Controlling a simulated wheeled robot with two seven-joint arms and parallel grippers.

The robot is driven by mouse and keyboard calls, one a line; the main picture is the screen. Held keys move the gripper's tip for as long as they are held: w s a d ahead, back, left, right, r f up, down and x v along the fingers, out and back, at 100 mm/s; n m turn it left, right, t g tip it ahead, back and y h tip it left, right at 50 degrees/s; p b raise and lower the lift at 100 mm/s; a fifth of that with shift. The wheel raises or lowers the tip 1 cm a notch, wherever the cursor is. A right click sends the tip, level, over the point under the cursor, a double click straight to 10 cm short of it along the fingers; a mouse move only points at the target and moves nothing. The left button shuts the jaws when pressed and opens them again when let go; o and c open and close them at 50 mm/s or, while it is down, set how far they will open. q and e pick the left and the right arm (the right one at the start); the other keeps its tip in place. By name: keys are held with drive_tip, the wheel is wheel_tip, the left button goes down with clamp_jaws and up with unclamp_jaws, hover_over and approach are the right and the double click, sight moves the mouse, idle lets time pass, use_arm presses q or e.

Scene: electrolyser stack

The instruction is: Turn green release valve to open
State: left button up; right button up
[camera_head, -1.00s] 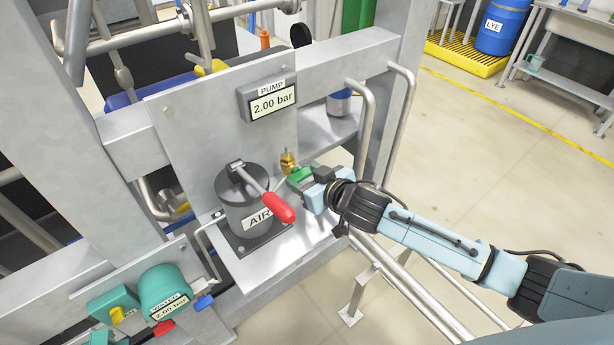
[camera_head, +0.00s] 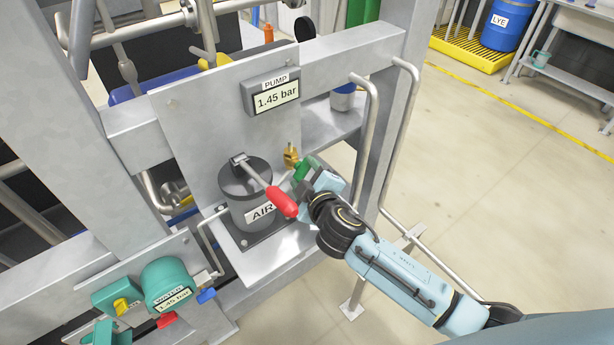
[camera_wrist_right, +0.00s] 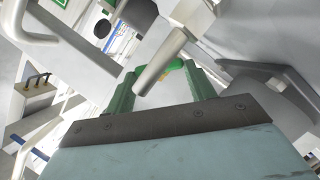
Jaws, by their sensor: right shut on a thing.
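The green release valve shows as a small green piece (camera_wrist_right: 174,66) between my fingertips in the right wrist view, partly hidden by a pale bar in front. In the head view its brass fitting (camera_head: 291,156) stands on the plate right of the AIR pump, and my fingers cover the green part. My right gripper (camera_head: 305,170) is shut on the valve, with its green fingers (camera_wrist_right: 160,80) on either side of it in the wrist view. My left gripper is out of view.
The AIR pump (camera_head: 248,192) has a red-handled lever (camera_head: 281,202) reaching close to my right gripper. The PUMP display (camera_head: 271,97) reads 1.45 bar. Bent grey pipes (camera_head: 371,130) stand right of the plate. A teal WATER unit (camera_head: 166,281) sits at lower left.

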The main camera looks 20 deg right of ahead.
drive_tip(key=n+b, duration=0.1)
drive_tip(key=f+n+t+h+b, duration=0.1)
drive_tip(key=n+b, duration=0.1)
drive_tip(key=shift+s+a+t, duration=0.1)
drive_tip(key=shift+a+t, duration=0.1)
drive_tip(key=shift+t, duration=0.1)
drive_tip(key=shift+f+n+t+h+b, duration=0.1)
drive_tip(key=shift+n+t+h+b, duration=0.45)
drive_tip(key=shift+n+b, duration=1.2)
drive_tip(key=shift+n+y, duration=0.25)
drive_tip(key=shift+y, duration=0.1)
drive_tip(key=o, duration=1)
drive_tip(key=s, duration=0.4)
drive_tip(key=s+b, duration=0.1)
drive_tip(key=s, duration=0.8)
drive_tip(key=shift+s+a, duration=0.2)
drive_tip(key=shift+a, duration=0.1)
